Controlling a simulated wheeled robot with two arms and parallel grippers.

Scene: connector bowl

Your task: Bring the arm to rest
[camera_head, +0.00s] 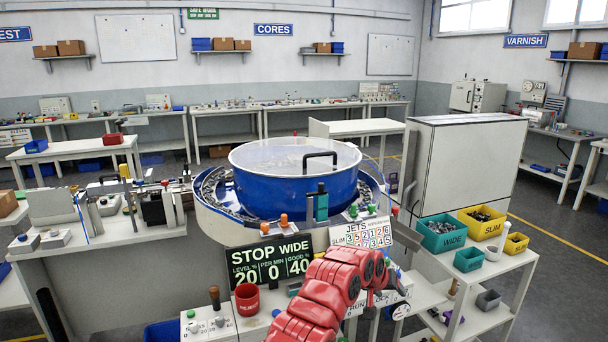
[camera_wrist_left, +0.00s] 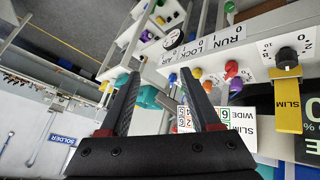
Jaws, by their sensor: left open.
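My left arm (camera_head: 325,295) is red and segmented, and it reaches up from the bottom middle of the head view. Its gripper (camera_head: 385,280) is small and partly hidden there, in front of the control panel below the blue bowl. In the left wrist view the gripper (camera_wrist_left: 160,90) shows two dark fingers spread apart with nothing between them. The panel with RUN and LOCK marks (camera_wrist_left: 215,50) and coloured knobs lies beyond the fingers, seemingly apart from them. My right gripper is in neither view.
A large blue bowl (camera_head: 290,192) stands behind the STOP WIDE display (camera_head: 270,262). A red cup (camera_head: 247,299) is left of my arm. On the right, a white cart carries a teal WIDE bin (camera_head: 440,240) and a yellow SLIM bin (camera_head: 482,222). A yellow SLIM tag (camera_wrist_left: 288,105) hangs below a black knob.

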